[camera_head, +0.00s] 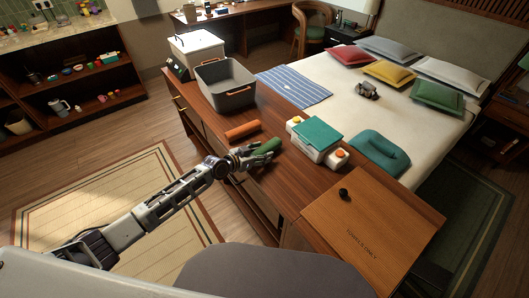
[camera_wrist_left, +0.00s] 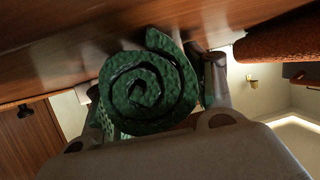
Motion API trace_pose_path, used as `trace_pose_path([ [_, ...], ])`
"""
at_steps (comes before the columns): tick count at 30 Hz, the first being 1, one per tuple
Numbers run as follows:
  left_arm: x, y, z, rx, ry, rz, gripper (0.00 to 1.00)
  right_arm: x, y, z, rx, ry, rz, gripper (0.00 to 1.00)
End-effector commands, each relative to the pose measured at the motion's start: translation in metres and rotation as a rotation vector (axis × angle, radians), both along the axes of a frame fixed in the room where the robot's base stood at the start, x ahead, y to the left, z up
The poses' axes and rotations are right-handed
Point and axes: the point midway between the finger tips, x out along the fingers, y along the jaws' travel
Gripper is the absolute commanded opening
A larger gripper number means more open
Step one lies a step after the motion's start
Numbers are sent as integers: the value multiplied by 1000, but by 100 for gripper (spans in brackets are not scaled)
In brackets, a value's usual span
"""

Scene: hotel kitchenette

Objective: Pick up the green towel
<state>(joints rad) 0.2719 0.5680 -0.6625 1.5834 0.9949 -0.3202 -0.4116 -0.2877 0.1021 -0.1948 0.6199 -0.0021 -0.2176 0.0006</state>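The green towel (camera_head: 265,147) is a rolled cloth on the wooden counter, near its front edge. In the left wrist view its spiral end (camera_wrist_left: 150,92) fills the middle, close to the counter surface. My left gripper (camera_head: 250,156) reaches in from the left. Its fingers (camera_wrist_left: 155,90) lie on both sides of the roll and appear pressed against it. I cannot tell whether the roll is clear of the counter. My right gripper is in neither view.
An orange rolled towel (camera_head: 242,131) lies just beyond the green one. A grey bin (camera_head: 239,101) stands farther back.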

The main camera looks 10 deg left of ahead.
Motion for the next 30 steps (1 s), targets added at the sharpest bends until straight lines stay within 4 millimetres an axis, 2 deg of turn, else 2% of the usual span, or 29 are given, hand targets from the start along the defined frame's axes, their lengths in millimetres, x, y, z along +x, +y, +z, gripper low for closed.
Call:
trace_pose_path([
  [1, 0, 0, 0, 0, 0, 0, 44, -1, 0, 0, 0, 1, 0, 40],
  [6, 0, 0, 0, -1, -1, 0, 25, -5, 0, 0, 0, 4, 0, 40],
  [14, 0, 0, 1, -1, -1, 0, 25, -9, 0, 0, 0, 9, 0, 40],
  [20, 0, 0, 12, 0, -2, -2, 25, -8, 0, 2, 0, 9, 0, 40],
  [30, 0, 0, 58, -1, -4, -1, 25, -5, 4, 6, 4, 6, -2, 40],
])
